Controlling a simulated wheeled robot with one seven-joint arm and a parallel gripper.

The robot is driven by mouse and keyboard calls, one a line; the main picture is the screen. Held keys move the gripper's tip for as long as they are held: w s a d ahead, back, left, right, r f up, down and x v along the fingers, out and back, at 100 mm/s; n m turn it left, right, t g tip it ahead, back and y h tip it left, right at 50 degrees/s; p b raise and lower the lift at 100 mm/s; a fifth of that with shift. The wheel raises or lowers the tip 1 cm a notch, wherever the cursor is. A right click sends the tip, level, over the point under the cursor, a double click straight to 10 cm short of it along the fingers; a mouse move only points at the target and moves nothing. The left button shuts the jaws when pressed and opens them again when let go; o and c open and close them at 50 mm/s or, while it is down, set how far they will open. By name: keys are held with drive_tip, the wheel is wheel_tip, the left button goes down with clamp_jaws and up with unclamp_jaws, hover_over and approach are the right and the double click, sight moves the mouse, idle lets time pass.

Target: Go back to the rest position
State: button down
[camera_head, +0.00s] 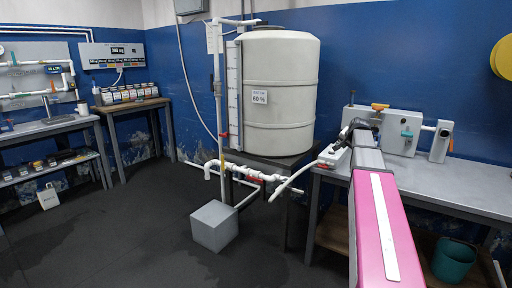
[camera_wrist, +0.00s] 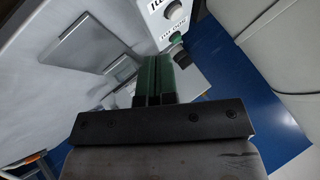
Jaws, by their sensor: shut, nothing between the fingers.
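My gripper (camera_wrist: 157,62) is shut and empty in the wrist view, its two green fingers side by side. In the head view my arm reaches forward over the right workbench (camera_head: 455,190). Its dark end is by a small white unit (camera_head: 334,157) at the bench's left edge, and the fingers cannot be made out there.
A large white tank (camera_head: 280,95) marked 60 % stands left of the arm, with white pipes (camera_head: 236,172) below. A grey block (camera_head: 214,226) sits on the floor. Grey valve hardware (camera_head: 398,132) stands on the right bench. A teal bucket (camera_head: 453,260) is beneath.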

drive_tip(key=s+a+f+n+g, duration=0.2)
drive_tip(key=s+a+f, duration=0.6)
drive_tip(key=f, duration=0.3)
drive_tip(key=s+a+f+n+g, duration=0.2)
drive_tip(key=s+a+f+g, duration=0.1)
drive_tip(key=s+a+f, duration=0.65)
drive_tip(key=s+a+f+n+g, duration=0.2)
drive_tip(key=s+a+f, duration=0.1)
drive_tip(key=s+f, duration=0.3)
drive_tip(key=s+a+f+n+g, duration=0.2)
drive_tip(key=s+f, duration=0.5)
drive_tip(key=s, duration=0.4)
drive_tip(key=shift+a+n, duration=0.3)
drive_tip(key=shift+a, duration=0.45)
